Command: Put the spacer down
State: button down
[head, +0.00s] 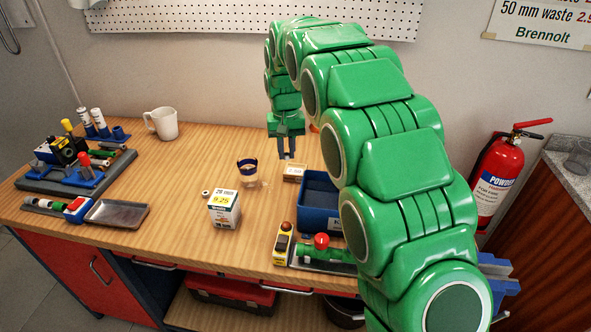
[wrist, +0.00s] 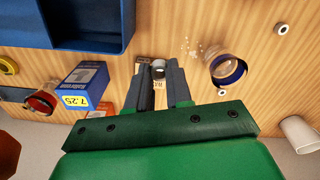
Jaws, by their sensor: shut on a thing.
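My gripper (head: 286,155) hangs fingers-down above the back middle of the bench. In the wrist view my gripper (wrist: 159,70) is closed on a small grey round piece, the spacer (wrist: 158,67), held at the fingertips. In the head view the spacer is too small to make out. A small tan labelled tray (head: 293,172) lies just below and in front of the fingers. In the wrist view its label shows between the fingers, and the fingers hide much of the tray. I cannot tell whether the spacer touches anything below it.
A loose ring (head: 206,193) lies near a white box (head: 224,210). A blue box (wrist: 84,88) stands close to the fingers.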

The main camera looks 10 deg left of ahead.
send_over(299, 170)
jog(key=s, duration=0.1)
jog(key=f+m, duration=0.1)
jog(key=shift+w+f, duration=0.15)
jog(key=shift+f, duration=1.5)
jog(key=shift+w+f, duration=0.2)
jog(key=shift+f, duration=1.4)
jog(key=shift+w+f, duration=0.15)
jog(key=shift+f, duration=1.5)
jog(key=shift+f, duration=0.1)
jog(key=c, duration=1)
grip_release()
jog(key=shift+c, duration=0.2)
notch_tip(299, 170, up, 12)
